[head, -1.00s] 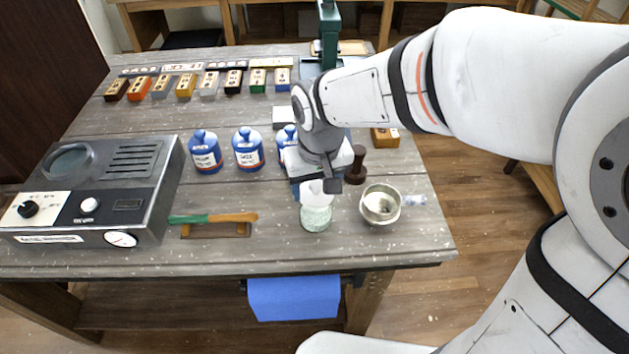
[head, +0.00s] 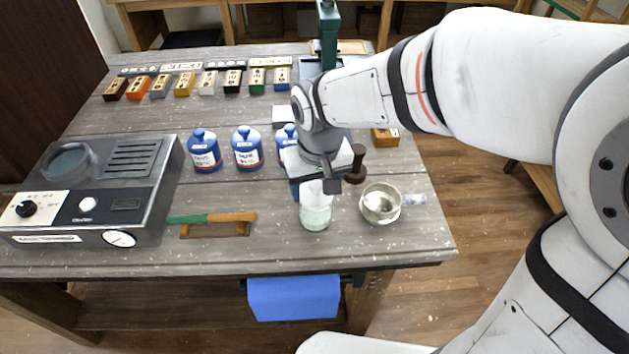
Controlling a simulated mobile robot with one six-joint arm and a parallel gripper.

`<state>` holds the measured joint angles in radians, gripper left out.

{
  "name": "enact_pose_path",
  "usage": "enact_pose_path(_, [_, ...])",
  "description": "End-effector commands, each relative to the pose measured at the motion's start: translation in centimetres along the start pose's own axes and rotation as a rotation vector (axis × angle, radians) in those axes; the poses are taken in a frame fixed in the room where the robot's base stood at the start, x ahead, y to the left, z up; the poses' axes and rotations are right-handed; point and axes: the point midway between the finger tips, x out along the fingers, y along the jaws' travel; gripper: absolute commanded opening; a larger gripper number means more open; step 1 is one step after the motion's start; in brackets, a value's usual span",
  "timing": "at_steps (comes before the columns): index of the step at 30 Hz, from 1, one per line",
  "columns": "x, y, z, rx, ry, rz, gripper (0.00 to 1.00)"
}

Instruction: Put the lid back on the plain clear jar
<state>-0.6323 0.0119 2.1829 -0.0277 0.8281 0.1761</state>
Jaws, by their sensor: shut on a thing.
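The clear jar (head: 316,217) stands upright near the front of the table, with a pale, slightly greenish look. My gripper (head: 322,184) is directly above it, pointing down and shut on a pale, whitish piece, which looks like the lid (head: 312,192). The lid is at the jar's mouth. I cannot tell whether it touches the rim, because the two pale surfaces overlap in this view. My gripper hides part of the lid and the jar's back edge.
A dark brown turned-wood piece (head: 355,164) and several blue labelled jars (head: 247,149) stand behind. A green-and-orange-handled tool (head: 212,218) lies left, beside a grey hotplate unit (head: 100,190). The front edge is close.

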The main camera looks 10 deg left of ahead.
Motion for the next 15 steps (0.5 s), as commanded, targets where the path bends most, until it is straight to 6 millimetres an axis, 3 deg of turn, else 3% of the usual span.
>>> enact_pose_path(7, [-0.03, -0.02, -0.01, 0.000, 0.000, 0.000, 0.40])
enact_pose_path(8, [-0.03, -0.02, -0.01, 0.000, 0.000, 0.000, 0.62])
enact_pose_path(15, [-0.02, -0.03, -0.01, -0.001, 0.000, 0.000, 0.82])
